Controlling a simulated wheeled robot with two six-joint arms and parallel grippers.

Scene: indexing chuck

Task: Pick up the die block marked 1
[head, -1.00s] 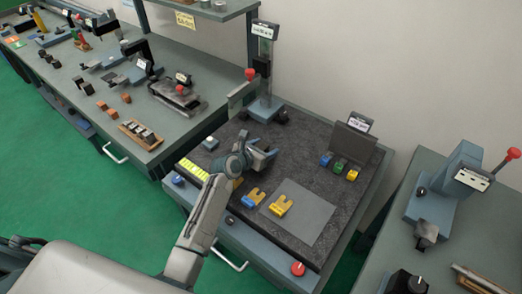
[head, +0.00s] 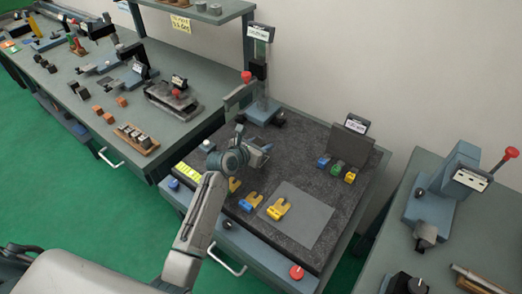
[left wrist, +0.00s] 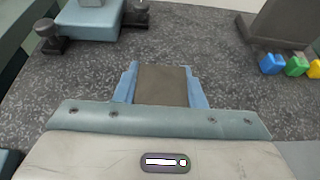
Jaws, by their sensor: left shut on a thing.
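My left gripper (head: 264,155) is above the dark speckled bench top, in front of the post stand. In the left wrist view its blue fingers (left wrist: 160,88) are shut on a plain grey-brown block (left wrist: 162,86), which fills the gap between them. No number shows on the face I see, so I cannot tell whether it is the die block marked 1. Several small metal blocks (head: 138,135) sit in a wooden tray on the left bench; their marks are too small to read. My right gripper is not in view.
A post stand (head: 262,108) with a red knob stands behind the gripper. Blue, green and yellow blocks (head: 337,168) sit at the right. A red button (head: 297,272) is at the front edge.

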